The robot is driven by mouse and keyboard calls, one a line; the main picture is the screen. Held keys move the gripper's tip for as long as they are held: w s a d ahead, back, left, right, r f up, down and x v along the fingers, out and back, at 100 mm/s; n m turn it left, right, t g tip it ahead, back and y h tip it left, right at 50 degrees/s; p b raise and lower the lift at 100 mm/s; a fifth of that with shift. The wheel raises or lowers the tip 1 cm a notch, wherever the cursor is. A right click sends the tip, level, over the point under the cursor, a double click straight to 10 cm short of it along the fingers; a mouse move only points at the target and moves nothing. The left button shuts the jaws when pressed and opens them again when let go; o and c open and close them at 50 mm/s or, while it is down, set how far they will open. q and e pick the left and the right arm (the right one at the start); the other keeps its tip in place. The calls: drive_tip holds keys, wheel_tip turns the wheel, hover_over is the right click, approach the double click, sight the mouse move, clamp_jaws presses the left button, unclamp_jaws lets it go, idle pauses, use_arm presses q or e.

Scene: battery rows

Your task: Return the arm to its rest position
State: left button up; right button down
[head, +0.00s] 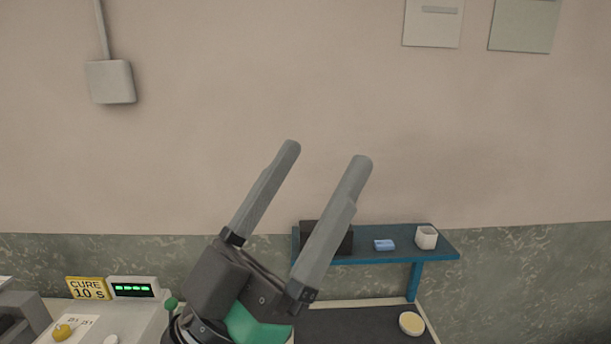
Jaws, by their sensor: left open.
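My left gripper (326,157) stands raised in the middle of the head view. Its two long grey fingers point up and slightly right, spread apart, with only the bare wall behind the gap. It is open and holds nothing. Its dark wrist with a green part shows below, at the bottom of the picture. One finger covers part of a dark box on the shelf behind. My right gripper is out of view.
Below is a dark surface (365,325) with a round cream-topped dish (411,323).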

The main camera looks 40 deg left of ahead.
use_arm(q)
drive_tip(key=shift+s+d+r+m+h, duration=0.15)
drive_tip(key=shift+s+r+h, duration=0.15)
drive_tip(key=shift+r, duration=0.15)
drive_tip(key=shift+s+d+r+m+h, duration=0.15)
drive_tip(key=shift+s+r+h, duration=0.1)
drive_tip(key=shift+r, duration=0.2)
wheel_tip(320, 180, up, 24)
drive_tip(key=p, duration=2.4)
drive_tip(key=shift+r, duration=0.1)
